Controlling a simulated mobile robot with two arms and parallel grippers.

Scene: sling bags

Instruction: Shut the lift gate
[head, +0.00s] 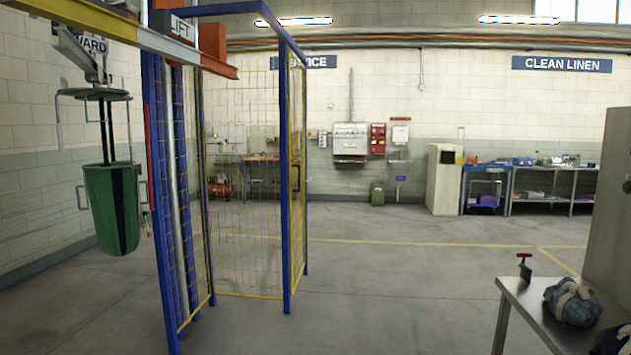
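The lift cage stands left of centre in the head view, with blue posts (287,200) and yellow wire mesh. One mesh panel (248,240) faces me between the posts. A narrow, nearly edge-on yellow-framed panel (299,120) at the right carries a dark upright handle (296,178) and looks like the lift gate. I cannot tell surely whether it is open or shut. Neither of my grippers shows in this view.
A green sling bag (112,205) hangs from a yellow overhead rail (130,40) at the left. A metal table (515,290) with a dark bundle (572,302) stands at the lower right. The floor (400,280) between cage and table is clear.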

